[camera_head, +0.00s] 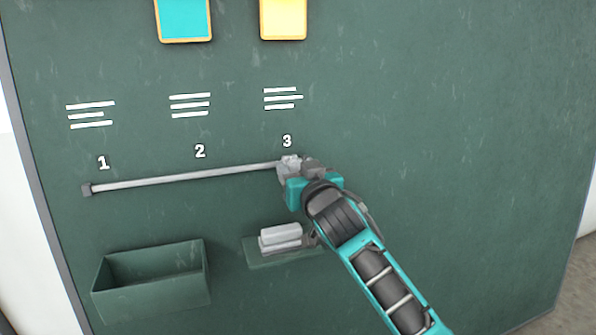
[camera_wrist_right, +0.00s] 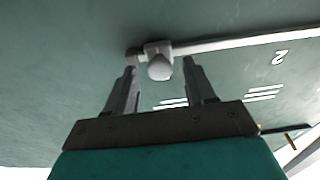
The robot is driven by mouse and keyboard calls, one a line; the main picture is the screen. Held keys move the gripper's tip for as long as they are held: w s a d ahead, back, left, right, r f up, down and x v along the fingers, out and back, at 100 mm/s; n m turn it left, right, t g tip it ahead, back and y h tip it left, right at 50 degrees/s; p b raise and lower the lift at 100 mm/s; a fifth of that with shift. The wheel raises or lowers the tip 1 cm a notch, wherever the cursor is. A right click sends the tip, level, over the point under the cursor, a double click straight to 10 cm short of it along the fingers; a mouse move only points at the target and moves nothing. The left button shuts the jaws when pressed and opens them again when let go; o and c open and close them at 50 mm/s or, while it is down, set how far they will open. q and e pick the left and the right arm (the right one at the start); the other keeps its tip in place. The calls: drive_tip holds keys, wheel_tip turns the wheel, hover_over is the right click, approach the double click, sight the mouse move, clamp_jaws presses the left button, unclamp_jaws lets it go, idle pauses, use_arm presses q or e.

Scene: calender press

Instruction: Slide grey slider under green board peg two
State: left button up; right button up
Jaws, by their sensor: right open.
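The green board (camera_head: 440,110) carries a light grey rail (camera_head: 180,177) below the painted numbers 1, 2 and 3. The grey slider (camera_head: 290,160) sits at the rail's right end, under number 3. My right gripper (camera_head: 290,168) is at the slider and partly covers it. In the right wrist view the slider (camera_wrist_right: 159,62) shows as a rounded knob between the two spread fingertips of my right gripper (camera_wrist_right: 160,70), with gaps on both sides. The number 2 (camera_head: 200,151) is above the middle of the rail. My left gripper is in neither view.
An empty green box (camera_head: 150,290) is on the board at lower left. A small ledge (camera_head: 262,262) with a light grey block (camera_head: 281,237) is below the rail's right end, near my right arm. Blue (camera_head: 184,18) and yellow (camera_head: 283,18) cards are at the top. The rail left of the slider is clear.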

drive_tip(key=shift+c, duration=0.5)
clamp_jaws()
